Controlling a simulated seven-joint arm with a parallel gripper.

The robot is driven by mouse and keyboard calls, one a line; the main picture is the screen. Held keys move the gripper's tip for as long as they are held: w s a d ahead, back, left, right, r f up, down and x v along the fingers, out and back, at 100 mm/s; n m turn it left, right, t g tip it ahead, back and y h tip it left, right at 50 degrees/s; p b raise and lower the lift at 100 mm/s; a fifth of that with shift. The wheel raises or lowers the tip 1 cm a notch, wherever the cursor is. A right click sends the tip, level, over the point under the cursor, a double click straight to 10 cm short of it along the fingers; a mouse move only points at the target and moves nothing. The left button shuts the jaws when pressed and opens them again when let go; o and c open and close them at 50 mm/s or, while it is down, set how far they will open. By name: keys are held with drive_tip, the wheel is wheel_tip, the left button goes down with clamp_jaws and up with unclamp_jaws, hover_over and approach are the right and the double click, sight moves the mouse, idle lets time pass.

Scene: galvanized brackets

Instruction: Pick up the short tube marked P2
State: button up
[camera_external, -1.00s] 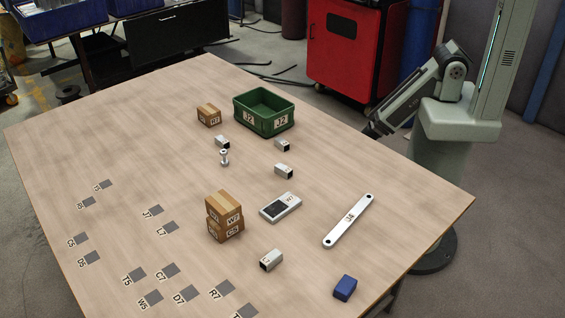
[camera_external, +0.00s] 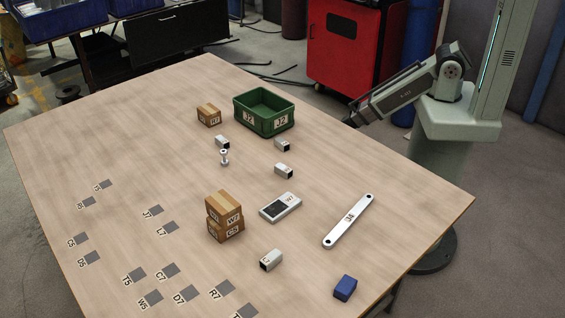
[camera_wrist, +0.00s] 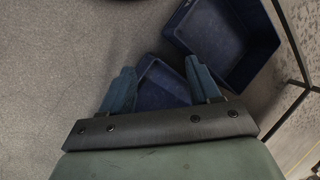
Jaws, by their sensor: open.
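Several short square metal tubes lie on the table in the external view: one left of centre (camera_external: 222,142), one below the green bin (camera_external: 282,145), one lower down (camera_external: 284,171), and one near the front (camera_external: 271,260). The front one has a label that seems to read L7. I cannot read P2 on any of them. My gripper (camera_external: 349,121) is at the table's right edge, raised and apart from all tubes. In the wrist view my gripper (camera_wrist: 158,68) has its two fingers spread, with no tube between them.
A green bin J2 (camera_external: 264,124), stacked boxes (camera_external: 225,225), a small box (camera_external: 209,115), a bolt (camera_external: 224,158), a grey device (camera_external: 281,207), a flat bar (camera_external: 348,221) and a blue block (camera_external: 345,288) stand about. The wrist view shows blue bins (camera_wrist: 190,47) on the floor.

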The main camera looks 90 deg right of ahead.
drive_tip(key=w+d+r+n+t, duration=0.1)
drive_tip(key=w+d+r, duration=0.3)
drive_tip(key=w+d, duration=0.35)
drive_tip(key=w+d+r+n+t+h, duration=0.1)
drive_tip(key=w+d+r+t, duration=0.15)
drive_tip(key=w+d, duration=0.45)
drive_tip(key=w+d+r+n+t, duration=0.1)
drive_tip(key=w+d+r, duration=0.3)
drive_tip(key=w+d, duration=0.3)
drive_tip(key=w+d+r+n+t+h, duration=0.1)
drive_tip(key=w+d+r+n+h, duration=0.1)
drive_tip(key=w+d+r, duration=0.95)
drive_tip(key=w+d+r+n+h, duration=0.1)
drive_tip(key=w+d+r+n, duration=0.15)
drive_tip(key=r, duration=0.45)
drive_tip(key=w+d+r+n, duration=0.1)
drive_tip(key=w+r, duration=0.3)
drive_tip(key=r, duration=0.4)
wheel_tip(320, 180, up, 8)
drive_tip(key=n+g, duration=0.3)
drive_tip(key=n, duration=1.4)
hover_over(220, 138)
drive_tip(key=shift+t, duration=0.25)
wheel_tip(220, 138, down, 13)
drive_tip(key=shift+r, duration=0.1)
drive_tip(key=shift+d, duration=0.1)
clamp_jaws()
